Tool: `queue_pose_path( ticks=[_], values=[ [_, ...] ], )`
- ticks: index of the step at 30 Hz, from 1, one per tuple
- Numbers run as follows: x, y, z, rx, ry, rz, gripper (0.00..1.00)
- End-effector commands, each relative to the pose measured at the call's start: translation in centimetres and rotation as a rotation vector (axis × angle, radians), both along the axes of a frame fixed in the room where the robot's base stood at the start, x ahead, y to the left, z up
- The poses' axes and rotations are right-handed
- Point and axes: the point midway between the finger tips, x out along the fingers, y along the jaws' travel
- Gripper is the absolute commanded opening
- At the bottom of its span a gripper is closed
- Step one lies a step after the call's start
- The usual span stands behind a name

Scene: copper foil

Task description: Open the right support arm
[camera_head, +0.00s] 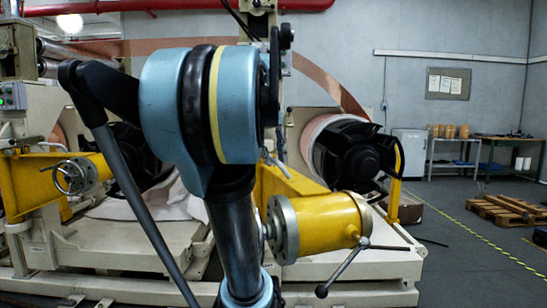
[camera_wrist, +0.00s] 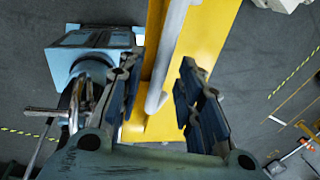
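The right support arm is yellow, with a thick cylinder (camera_head: 330,222) and a round grey flange (camera_head: 284,230) at its near end in the head view. A lever with a black ball (camera_head: 343,270) sticks out from the cylinder. A yellow upright (camera_head: 396,182) stands at its right. In the wrist view a yellow beam (camera_wrist: 207,45) runs downward below my gripper (camera_wrist: 160,108). A grey rod-like handle (camera_wrist: 168,55) lies along the beam and shows between the two fingers. The fingers are apart, and no contact with the rod is visible. My arm hides the gripper in the head view.
A copper-wrapped roll with a black hub (camera_head: 350,155) sits behind the support arm. The left yellow arm with a handwheel (camera_head: 72,177) is at the left. Wooden pallets (camera_head: 510,209) and a table (camera_head: 508,142) stand at the right, beyond open floor.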

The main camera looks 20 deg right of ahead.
Motion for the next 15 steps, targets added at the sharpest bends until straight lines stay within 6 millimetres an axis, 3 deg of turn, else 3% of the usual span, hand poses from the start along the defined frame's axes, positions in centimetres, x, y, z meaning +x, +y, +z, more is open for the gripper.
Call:
queue_pose_path(
  ticks=[7,15],
  values=[
    [0.0,0.4,2.0,0.0,0.0,0.001,0.33],
    [0.1,1.3,7.1,0.0,0.001,0.001,0.33]
  ],
)
